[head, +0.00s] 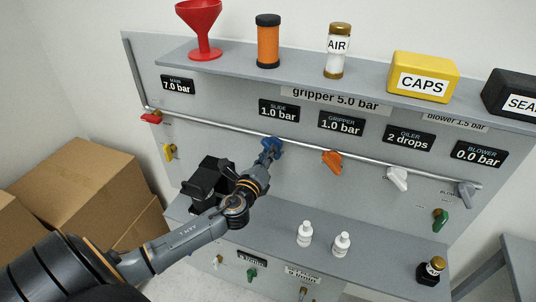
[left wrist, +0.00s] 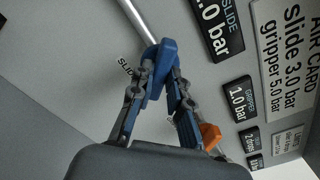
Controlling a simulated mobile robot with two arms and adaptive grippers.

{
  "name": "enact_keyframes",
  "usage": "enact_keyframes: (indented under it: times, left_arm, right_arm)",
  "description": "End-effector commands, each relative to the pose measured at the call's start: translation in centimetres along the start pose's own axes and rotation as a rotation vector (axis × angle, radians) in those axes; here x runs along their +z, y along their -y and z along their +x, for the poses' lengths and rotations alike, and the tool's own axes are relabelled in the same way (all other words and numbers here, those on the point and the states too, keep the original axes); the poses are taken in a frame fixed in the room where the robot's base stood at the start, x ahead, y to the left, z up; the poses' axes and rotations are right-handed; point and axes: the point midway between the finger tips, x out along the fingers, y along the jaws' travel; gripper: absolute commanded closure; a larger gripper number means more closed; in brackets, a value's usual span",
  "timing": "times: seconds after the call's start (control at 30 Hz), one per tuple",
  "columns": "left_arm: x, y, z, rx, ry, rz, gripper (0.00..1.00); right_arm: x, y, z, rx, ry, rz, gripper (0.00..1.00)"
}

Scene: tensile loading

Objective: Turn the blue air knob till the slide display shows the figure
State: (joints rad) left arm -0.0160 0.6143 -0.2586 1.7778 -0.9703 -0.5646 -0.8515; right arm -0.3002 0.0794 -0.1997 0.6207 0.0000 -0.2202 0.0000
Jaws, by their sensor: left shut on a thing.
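The blue air knob (head: 273,143) sits on the silver pipe across the grey panel, below the slide display (head: 278,111), which reads 1.0 bar. My left gripper (head: 267,155) reaches it from the lower left and is shut on it. In the left wrist view the blue knob (left wrist: 161,68) lies between the two fingers of the left gripper (left wrist: 158,88). The slide display (left wrist: 216,27) is partly cut off there. The air card (left wrist: 287,55) reads slide 3.0 bar, gripper 5.0 bar. My right gripper is not in view.
Along the pipe are a red handle (head: 151,118), an orange knob (head: 332,161), a white knob (head: 397,178) and a grey knob (head: 467,193). Two white bottles (head: 323,239) stand on the lower ledge. Cardboard boxes (head: 80,185) stand at left.

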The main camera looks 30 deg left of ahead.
Motion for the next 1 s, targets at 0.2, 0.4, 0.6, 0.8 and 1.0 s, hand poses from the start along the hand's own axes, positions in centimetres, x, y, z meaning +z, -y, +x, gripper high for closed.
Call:
enact_keyframes:
  times: [0.2, 0.4, 0.6, 0.8, 1.0]
  left_arm:
    - [-0.1, -0.1, 0.0, 0.000, 0.003, -0.122, 1.00]
    - [-0.1, -0.2, 0.0, 0.000, 0.003, -0.296, 1.00]
    - [-0.1, -0.2, 0.0, 0.001, 0.003, -0.486, 1.00]
    - [0.0, -0.1, 0.0, 0.001, 0.003, -0.677, 1.00]
    - [0.0, -0.1, 0.0, 0.001, 0.003, -0.868, 1.00]
  right_arm:
    - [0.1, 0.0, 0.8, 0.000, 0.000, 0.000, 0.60]
    - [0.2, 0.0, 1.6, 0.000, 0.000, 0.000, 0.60]
    - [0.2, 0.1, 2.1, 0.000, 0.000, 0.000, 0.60]
    - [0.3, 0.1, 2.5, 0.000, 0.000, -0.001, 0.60]
    - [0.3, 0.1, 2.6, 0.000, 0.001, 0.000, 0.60]
